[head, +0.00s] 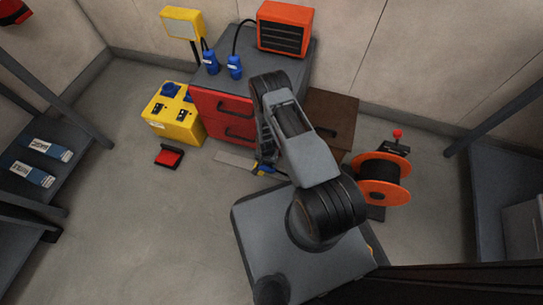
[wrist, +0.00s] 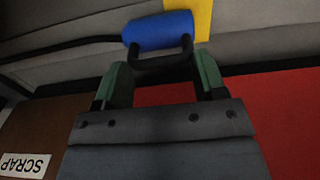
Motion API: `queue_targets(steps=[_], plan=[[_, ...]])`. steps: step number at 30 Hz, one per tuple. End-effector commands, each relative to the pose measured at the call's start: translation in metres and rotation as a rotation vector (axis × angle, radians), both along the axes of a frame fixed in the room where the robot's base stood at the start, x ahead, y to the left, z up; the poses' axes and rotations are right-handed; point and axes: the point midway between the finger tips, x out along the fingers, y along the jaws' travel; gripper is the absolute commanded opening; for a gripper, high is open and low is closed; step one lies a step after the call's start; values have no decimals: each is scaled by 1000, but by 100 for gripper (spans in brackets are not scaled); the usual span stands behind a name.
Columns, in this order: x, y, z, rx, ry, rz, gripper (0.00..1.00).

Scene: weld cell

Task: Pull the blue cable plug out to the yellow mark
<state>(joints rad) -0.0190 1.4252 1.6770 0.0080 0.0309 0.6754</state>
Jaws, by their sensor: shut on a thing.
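The blue cable plug (wrist: 158,30) lies at the top of the wrist view, with its black cable (wrist: 82,43) running off to the left. In the head view my gripper is low on the floor side of the red cabinet, mostly hidden behind my arm; a small blue and yellow patch (head: 263,168) shows there.
The red drawer cabinet (head: 218,105) stands behind my gripper, with the brown scrap box (head: 332,112) beside it. An orange cable reel (head: 385,180) stands to the right. A yellow socket box (head: 172,128) and a red pedal-like object (head: 169,157) are to the left.

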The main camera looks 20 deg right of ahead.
Motion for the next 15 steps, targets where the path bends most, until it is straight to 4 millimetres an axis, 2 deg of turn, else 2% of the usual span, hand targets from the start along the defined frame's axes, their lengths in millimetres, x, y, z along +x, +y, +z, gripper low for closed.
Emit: queue_targets(steps=[1, 11, 12, 15], plan=[[-6, 0, -7, 0, 8, 6, 22], [-7, -7, -7, 0, 11, -11, 22], [-7, -8, -7, 0, 11, -12, 66], [-7, -8, -7, 0, 11, -14, 76]])
